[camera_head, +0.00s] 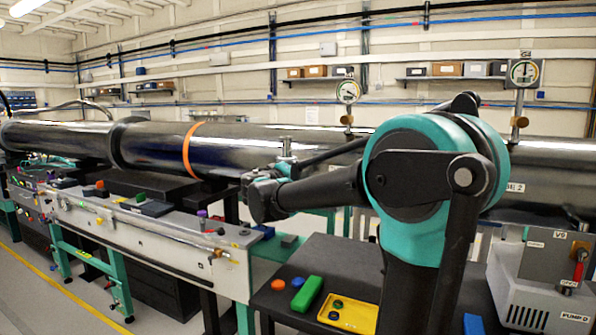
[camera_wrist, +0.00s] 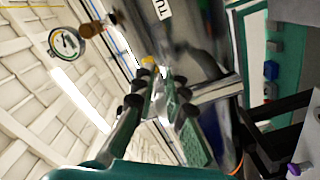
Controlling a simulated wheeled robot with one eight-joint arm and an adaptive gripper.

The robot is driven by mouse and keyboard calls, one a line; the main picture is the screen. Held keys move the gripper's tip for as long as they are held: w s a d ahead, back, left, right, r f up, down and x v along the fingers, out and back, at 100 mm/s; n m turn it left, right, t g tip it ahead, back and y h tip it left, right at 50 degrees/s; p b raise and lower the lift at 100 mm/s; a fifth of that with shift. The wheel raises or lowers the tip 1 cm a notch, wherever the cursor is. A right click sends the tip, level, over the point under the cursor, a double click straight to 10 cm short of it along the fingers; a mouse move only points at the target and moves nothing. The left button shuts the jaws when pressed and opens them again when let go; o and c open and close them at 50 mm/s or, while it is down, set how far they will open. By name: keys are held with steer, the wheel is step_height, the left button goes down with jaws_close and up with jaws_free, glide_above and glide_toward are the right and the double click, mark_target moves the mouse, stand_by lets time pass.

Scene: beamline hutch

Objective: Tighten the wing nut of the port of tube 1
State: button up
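The tube (camera_head: 245,145) is a long, dark, shiny metal cylinder with an orange band. It also fills the upper middle of the wrist view (camera_wrist: 195,40), with part of a label reading "TU".
A pressure gauge (camera_head: 348,92) on a brass valve stands behind my arm; another gauge (camera_head: 523,72) is farther right. A dark table (camera_head: 335,262) holds a green block (camera_head: 307,293) and a yellow tray (camera_head: 360,315). A pump unit (camera_head: 535,285) is at right.

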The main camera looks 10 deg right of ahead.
steer(key=v, duration=1.2)
steer(key=s+d+f+m+g+y, duration=0.1)
steer(key=s+d+f+g, duration=0.25)
steer(key=f, duration=0.45)
steer(key=s+d+f+g+y, duration=0.1)
steer(key=s+d+f+g, duration=0.15)
steer(key=d+f, duration=0.4)
steer(key=s+d+f+m+g+y, duration=0.1)
steer(key=s+d+f+g, duration=0.2)
steer(key=f, duration=0.7)
steer(key=s+a+f+m+y, duration=0.1)
steer(key=s+a+f+y, duration=0.1)
steer(key=s+f, duration=0.6)
steer(key=s+a+f+g+y, duration=0.1)
steer(key=s+a+f+y, duration=0.1)
steer(key=s+f+y, duration=0.3)
step_height(320, 180, down, 4)
steer(key=s, duration=0.3)
steer(key=shift+a+m+y, duration=0.3)
steer(key=shift+a+m, duration=0.05)
steer(key=shift+m, duration=0.05)
